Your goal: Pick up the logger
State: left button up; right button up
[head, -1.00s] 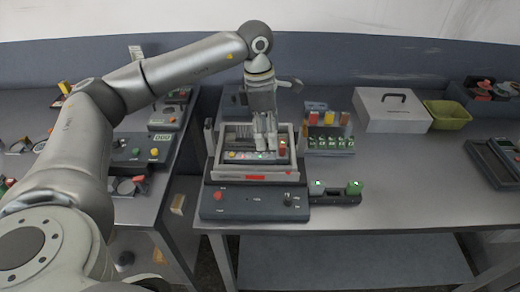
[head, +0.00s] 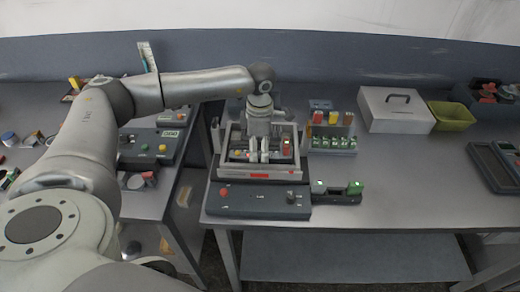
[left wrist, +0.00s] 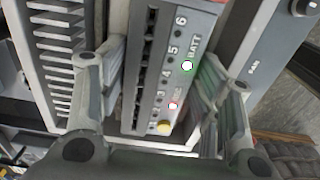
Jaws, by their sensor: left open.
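The logger (left wrist: 165,75) is a grey box with a numbered face, a BATT label, small green and red lights and a yellow knob, seen in the left wrist view. It sits in the open-topped pan (head: 232,172) of the bench unit in the head view, where my fingers partly hide it. My left gripper (head: 259,154) points down into this pan. In the left wrist view the fingers of my left gripper (left wrist: 162,75) are open, one on each side of the logger, with no clear grip on it. My right gripper is not in view.
A slotted rack (left wrist: 60,45) lies close beside the logger. A red-topped part (head: 287,147) stands at the pan's right side. A holder of colored parts (head: 332,143) is right of the pan, then a grey case (head: 396,112) and a green bin (head: 451,115).

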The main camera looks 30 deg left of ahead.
pick_arm(q)
jog(key=shift+f, duration=0.35)
jog(key=shift+r, duration=0.1)
jog(key=c, duration=0.7)
